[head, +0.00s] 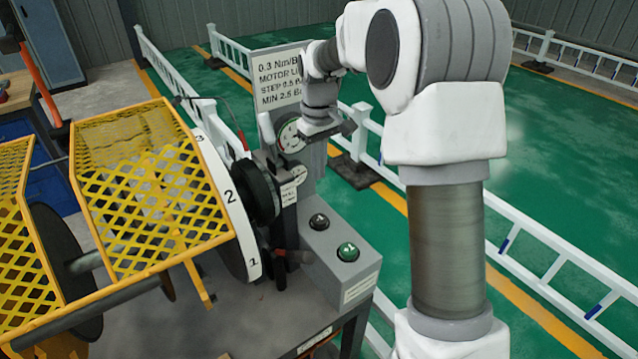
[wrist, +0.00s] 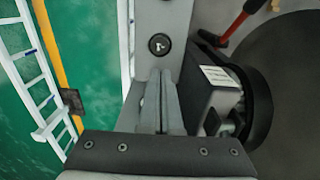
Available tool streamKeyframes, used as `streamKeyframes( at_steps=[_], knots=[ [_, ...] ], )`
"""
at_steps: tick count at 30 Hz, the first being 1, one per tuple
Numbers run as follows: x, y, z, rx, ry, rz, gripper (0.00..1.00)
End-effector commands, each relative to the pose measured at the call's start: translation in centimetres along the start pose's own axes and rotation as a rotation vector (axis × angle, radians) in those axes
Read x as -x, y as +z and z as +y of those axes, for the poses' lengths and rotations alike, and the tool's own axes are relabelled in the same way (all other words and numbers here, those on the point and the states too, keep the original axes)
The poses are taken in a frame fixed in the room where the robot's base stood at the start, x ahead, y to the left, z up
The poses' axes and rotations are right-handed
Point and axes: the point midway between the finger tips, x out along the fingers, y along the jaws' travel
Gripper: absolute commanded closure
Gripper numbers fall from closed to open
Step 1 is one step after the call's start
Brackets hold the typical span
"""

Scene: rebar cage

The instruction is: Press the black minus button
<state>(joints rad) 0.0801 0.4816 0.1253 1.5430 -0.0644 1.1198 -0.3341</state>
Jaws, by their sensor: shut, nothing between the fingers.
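The black button (head: 318,222) with a pale mark sits on top of a grey control box (head: 335,262), beside a green button (head: 347,251). In the wrist view a black button (wrist: 159,44) with a pale mark shows on the grey box, just beyond the fingertips. My gripper (head: 326,129) is above and behind the box in the head view, apart from the buttons. In the wrist view its fingers (wrist: 161,78) are together with nothing between them, pointing toward the button.
A sign plate (head: 278,80) and a round gauge (head: 291,136) stand close to my gripper. A numbered white wheel (head: 231,195) and yellow mesh guard (head: 150,185) are left of the box. A red-handled lever (wrist: 254,6) shows at upper right in the wrist view. White fence (head: 545,262) runs behind.

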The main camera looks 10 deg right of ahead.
Motion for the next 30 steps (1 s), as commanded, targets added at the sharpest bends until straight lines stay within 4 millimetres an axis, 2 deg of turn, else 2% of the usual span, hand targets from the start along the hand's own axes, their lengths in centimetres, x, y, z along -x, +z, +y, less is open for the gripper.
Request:
streamKeyframes(
  at_steps=[9,15,21,30],
  knots=[
    [-6.8,0.2,-0.1,0.0,-0.003,-0.006,1.0],
    [-10.4,0.1,-0.1,0.0,-0.002,-0.005,1.0],
    [-12.3,0.1,0.0,-0.001,0.0,-0.002,1.0],
    [-12.7,0.1,0.0,-0.001,0.0,-0.001,1.0]
  ],
)
